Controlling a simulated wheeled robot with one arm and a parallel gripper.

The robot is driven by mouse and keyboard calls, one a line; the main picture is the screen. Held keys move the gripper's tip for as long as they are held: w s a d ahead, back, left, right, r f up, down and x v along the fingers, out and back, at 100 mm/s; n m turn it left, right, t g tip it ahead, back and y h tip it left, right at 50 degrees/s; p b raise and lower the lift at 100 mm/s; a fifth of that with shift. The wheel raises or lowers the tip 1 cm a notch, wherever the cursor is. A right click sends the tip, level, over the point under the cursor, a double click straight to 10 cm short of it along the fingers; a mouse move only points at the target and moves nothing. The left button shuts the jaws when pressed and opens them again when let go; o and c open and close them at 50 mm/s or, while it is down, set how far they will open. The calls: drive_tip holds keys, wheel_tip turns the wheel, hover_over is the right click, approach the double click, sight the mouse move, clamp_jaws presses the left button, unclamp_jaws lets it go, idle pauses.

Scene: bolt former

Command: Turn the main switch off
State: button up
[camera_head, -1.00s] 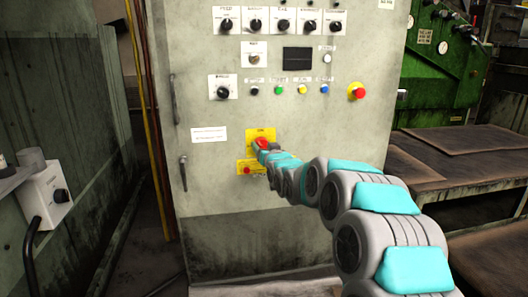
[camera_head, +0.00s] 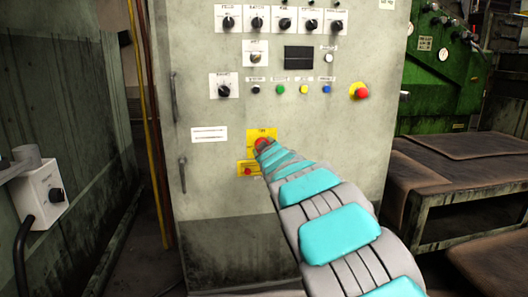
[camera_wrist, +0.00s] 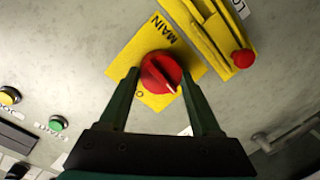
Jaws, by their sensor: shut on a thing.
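The main switch is a red rotary knob (camera_wrist: 162,70) on a yellow plate (camera_wrist: 128,62) marked MAIN in the wrist view. A white line on the knob points to the lower right there. My gripper (camera_wrist: 160,76) has one dark green finger on each side of the knob and is shut on it. In the head view the red knob (camera_head: 261,143) shows at the tip of my arm on the yellow plate (camera_head: 270,132). My fingers cannot be made out clearly there, and the arm hides the plate's lower right part.
A second yellow plate (camera_wrist: 212,30) with a small red button (camera_wrist: 242,58) sits close beside the switch. The grey cabinet (camera_head: 215,180) carries several knobs and coloured buttons above, with a red emergency button (camera_head: 361,91). A handle (camera_head: 183,175) is at its left. Tables (camera_head: 470,147) stand right.

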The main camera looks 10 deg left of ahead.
drive_tip(key=shift+a+r+n, duration=0.1)
drive_tip(key=shift+n, duration=0.4)
drive_tip(key=o, duration=1.4)
drive_tip(key=shift+c, duration=0.2)
drive_tip(key=v, duration=0.7)
drive_tip(key=shift+s, duration=0.45)
